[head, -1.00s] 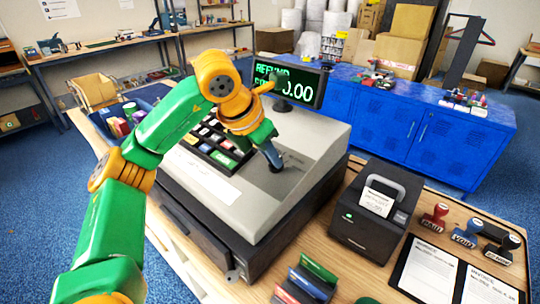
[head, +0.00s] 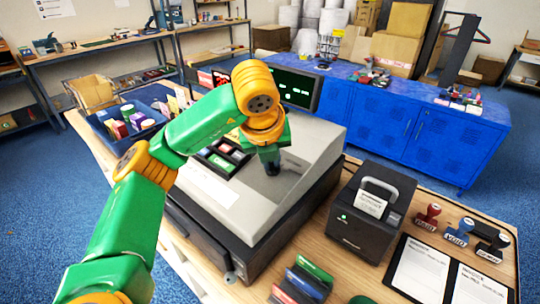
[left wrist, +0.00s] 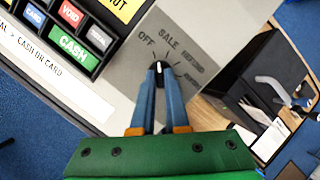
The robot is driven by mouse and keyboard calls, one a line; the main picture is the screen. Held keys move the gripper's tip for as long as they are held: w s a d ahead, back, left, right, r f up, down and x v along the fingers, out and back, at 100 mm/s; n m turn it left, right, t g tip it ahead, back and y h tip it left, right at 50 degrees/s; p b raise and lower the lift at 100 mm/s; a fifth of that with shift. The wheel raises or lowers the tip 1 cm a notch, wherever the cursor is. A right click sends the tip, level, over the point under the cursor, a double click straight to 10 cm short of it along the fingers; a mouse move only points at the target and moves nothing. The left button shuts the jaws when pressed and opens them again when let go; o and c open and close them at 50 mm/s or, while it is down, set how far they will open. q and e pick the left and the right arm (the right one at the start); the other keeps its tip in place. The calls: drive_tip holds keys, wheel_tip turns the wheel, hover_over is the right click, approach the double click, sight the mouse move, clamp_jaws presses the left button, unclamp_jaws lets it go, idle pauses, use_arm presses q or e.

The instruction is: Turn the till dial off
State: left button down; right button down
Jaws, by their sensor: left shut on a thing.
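The till (head: 290,190) stands on the wooden counter, with its key pad (head: 222,158) partly behind my left arm. In the left wrist view, the black till dial (left wrist: 159,69) carries a white mark. The labels OFF, SALE and REFUND are printed around it, with another label at the right. The white mark points roughly up towards OFF and SALE; I cannot tell which exactly. My left gripper (head: 271,168) is shut on the dial, one blue finger on each side, and its fingertips show in the left wrist view (left wrist: 160,75). My right gripper is out of view.
The till display (head: 297,88) is partly covered by my arm and shows small green marks. A black receipt printer (head: 365,225) stands right of the till, with stamps (head: 457,232) and a clipboard (head: 410,270) beyond. A blue bin (head: 135,125) sits behind left.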

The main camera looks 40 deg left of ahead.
use_arm(q)
drive_tip(key=shift+w+n+p, duration=0.1)
drive_tip(key=shift+n+p, duration=0.45)
drive_tip(key=shift+n, duration=0.65)
drive_tip(key=shift+g+y, duration=0.3)
drive_tip(key=c, duration=0.9)
unclamp_jaws()
drive_tip(key=p+v, duration=0.2)
drive_tip(key=v, duration=0.5)
